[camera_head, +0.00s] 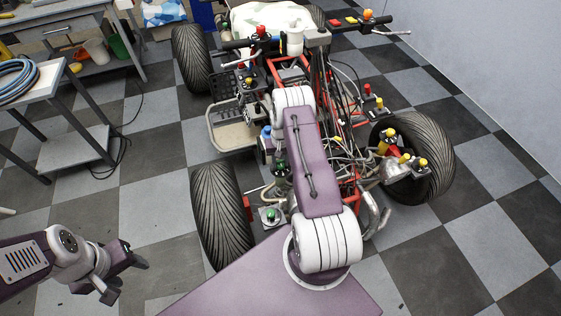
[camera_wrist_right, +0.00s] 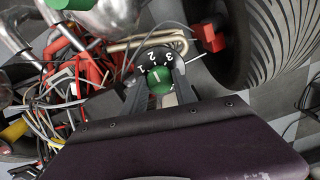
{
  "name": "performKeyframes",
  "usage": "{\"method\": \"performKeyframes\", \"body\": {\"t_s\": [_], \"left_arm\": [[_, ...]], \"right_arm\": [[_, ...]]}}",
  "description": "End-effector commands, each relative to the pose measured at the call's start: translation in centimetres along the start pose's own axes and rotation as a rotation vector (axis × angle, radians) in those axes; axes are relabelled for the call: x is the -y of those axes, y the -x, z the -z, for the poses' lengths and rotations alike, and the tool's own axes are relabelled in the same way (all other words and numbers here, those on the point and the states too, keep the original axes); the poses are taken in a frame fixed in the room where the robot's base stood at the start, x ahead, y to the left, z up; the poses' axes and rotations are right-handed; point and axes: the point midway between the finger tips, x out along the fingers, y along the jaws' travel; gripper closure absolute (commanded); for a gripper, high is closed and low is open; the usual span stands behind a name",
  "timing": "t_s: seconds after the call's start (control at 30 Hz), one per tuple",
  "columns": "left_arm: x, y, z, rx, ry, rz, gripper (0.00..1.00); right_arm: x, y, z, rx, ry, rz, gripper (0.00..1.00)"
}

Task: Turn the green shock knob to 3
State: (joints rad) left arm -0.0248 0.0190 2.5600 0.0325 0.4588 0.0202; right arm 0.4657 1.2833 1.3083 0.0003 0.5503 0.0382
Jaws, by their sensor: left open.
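A green knob (camera_wrist_right: 159,81) sits on a dark dial with white numbers 1, 2 and 3 in the right wrist view. Its short white mark points up, roughly toward 2; the exact setting is hard to read. My left gripper (camera_head: 126,274) is open and empty over the floor at lower left.
A red block (camera_wrist_right: 209,38) and a bent metal tube (camera_wrist_right: 150,42) lie close beyond the dial. A large tyre (camera_head: 221,215) stands beside it. Cables crowd the left.

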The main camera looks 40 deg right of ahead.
Motion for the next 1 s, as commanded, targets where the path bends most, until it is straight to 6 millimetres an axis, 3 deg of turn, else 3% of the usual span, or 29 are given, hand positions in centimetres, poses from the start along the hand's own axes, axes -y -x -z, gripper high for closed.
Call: {"method": "performKeyframes", "body": {"t_s": [0.47,1.0], "left_arm": [[0.0,-0.5,-0.1,0.000,0.000,0.000,0.48],[0.0,-2.1,-0.2,0.000,0.000,0.000,0.48]], "right_arm": [[0.0,-0.1,0.1,-0.002,-0.098,0.000,1.00],[0.0,0.0,0.1,-0.002,-0.567,0.000,1.00]]}}
